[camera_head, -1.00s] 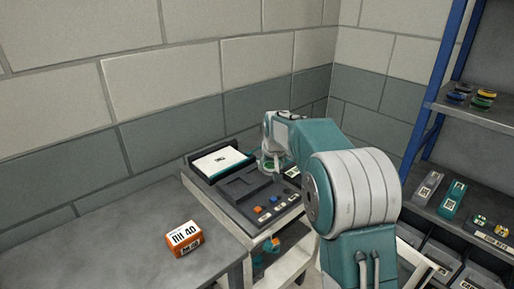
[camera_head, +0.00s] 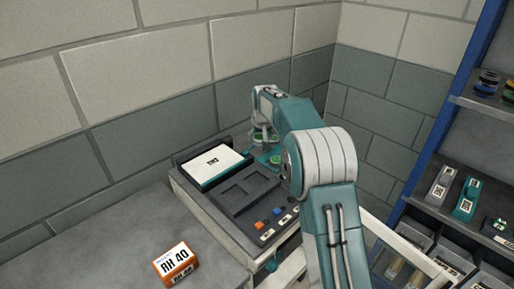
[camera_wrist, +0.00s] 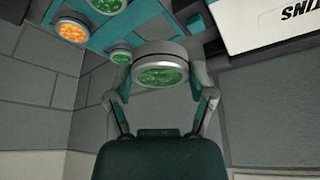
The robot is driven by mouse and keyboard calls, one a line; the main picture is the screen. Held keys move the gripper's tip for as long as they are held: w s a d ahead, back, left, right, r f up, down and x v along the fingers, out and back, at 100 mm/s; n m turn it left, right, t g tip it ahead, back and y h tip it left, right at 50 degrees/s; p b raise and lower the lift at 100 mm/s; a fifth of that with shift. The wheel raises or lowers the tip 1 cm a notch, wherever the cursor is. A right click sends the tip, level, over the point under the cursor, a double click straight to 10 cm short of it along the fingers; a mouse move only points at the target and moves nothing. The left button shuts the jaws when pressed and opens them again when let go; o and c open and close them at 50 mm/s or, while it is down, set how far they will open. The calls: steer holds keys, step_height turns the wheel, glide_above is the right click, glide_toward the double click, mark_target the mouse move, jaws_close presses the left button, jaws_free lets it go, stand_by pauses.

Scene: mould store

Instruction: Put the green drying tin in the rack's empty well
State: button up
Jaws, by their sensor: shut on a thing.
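My gripper (camera_wrist: 162,80) is shut on a round silver-rimmed tin with green contents, the green drying tin (camera_wrist: 162,74), gripping its sides. In the head view the gripper (camera_head: 263,133) holds it above the back right of the dark bench unit, partly hidden by my arm. The teal rack (camera_wrist: 92,42) lies beyond the tin in the wrist view. It holds an orange tin (camera_wrist: 72,30) and green tins (camera_wrist: 120,57). In the head view only part of the rack shows, with a green tin (camera_head: 275,159). I cannot make out the empty well clearly.
An orange RH 40 box (camera_head: 175,262) sits on the grey table. Block walls close off the back. Shelves (camera_head: 470,160) stand at right.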

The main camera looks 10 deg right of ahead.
glide_above(257, 151)
steer(key=s, duration=0.1)
step_height(257, 151, down, 7)
steer(key=shift+s+r, duration=0.1)
steer(key=shift+s, duration=0.05)
steer(key=shift+w+f, duration=0.15)
steer(key=shift+f, duration=0.8)
steer(key=shift+w+f, duration=0.1)
steer(key=shift+f, duration=0.8)
steer(key=shift+f, duration=0.1)
steer(key=o, duration=1.2)
